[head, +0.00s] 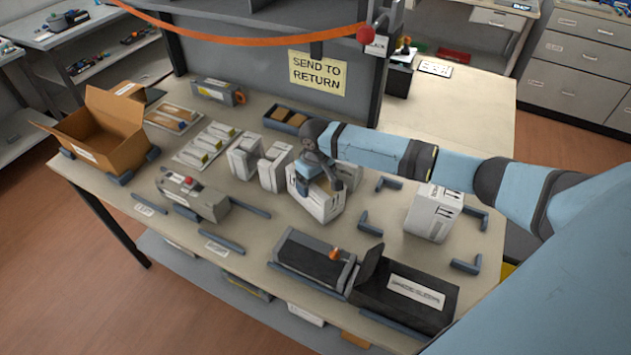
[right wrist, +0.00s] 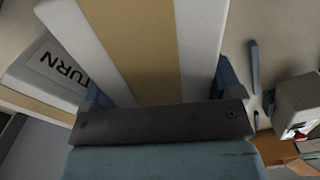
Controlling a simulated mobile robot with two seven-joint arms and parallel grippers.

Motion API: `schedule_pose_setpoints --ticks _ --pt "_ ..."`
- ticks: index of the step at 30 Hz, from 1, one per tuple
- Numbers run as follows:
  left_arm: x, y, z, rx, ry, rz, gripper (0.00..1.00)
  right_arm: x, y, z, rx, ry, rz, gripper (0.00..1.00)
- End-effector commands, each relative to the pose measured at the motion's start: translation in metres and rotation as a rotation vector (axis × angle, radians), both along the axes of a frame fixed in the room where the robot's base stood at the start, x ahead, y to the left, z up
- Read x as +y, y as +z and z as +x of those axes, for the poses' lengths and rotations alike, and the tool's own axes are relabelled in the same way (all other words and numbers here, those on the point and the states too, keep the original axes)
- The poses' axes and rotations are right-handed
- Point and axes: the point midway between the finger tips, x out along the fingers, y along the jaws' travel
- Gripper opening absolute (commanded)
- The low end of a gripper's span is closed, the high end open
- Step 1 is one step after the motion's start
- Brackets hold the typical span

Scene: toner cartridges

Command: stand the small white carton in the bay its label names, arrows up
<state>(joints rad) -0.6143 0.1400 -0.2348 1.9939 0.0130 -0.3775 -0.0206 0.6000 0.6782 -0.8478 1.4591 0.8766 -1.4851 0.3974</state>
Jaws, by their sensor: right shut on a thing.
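My right gripper (head: 322,186) points down over a white carton (head: 318,208) near the middle of the table and is shut on it. In the right wrist view the carton's top (right wrist: 150,50), white with a tan tape strip, lies between the two fingers (right wrist: 160,95). Small print shows on its near side in the head view, but I cannot read it. I cannot tell whether it touches the table. My left gripper is not in view.
More white cartons (head: 244,157) stand close to the left of the held one. A dark open tray (head: 405,299) with a label lies at the front. An open brown box (head: 108,130) stands far left.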

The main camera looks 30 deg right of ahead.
Motion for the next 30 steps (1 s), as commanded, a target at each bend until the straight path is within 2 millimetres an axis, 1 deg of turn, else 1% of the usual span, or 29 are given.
schedule_pose_setpoints --ticks 2,11,12,13,14,20,23,26,30 --pt "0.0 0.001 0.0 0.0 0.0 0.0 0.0 0.0 -0.003 0.001 -0.002 -0.001 0.0 0.49" --pt "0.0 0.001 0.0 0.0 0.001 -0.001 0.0 0.0 -0.005 0.0 -0.001 -0.001 0.001 0.49" --pt "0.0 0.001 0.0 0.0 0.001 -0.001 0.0 0.0 -0.006 0.0 -0.001 -0.001 0.001 0.9" --pt "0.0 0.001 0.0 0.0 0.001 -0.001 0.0 0.0 -0.006 0.0 -0.001 -0.001 0.001 0.96" --pt "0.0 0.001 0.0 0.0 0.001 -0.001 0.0 0.0 -0.006 0.0 -0.001 -0.001 0.001 1.0" --pt "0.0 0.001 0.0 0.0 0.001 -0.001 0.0 0.0 -0.006 0.0 -0.001 -0.001 0.0 1.0" --pt "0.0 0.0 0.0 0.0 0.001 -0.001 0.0 0.0 -0.001 0.001 -0.002 0.0 0.0 1.0" --pt "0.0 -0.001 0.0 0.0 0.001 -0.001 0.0 0.0 0.012 0.001 -0.004 0.0 0.001 1.0" --pt "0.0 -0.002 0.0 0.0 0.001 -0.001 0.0 0.0 0.041 0.001 -0.004 -0.001 0.002 1.0"
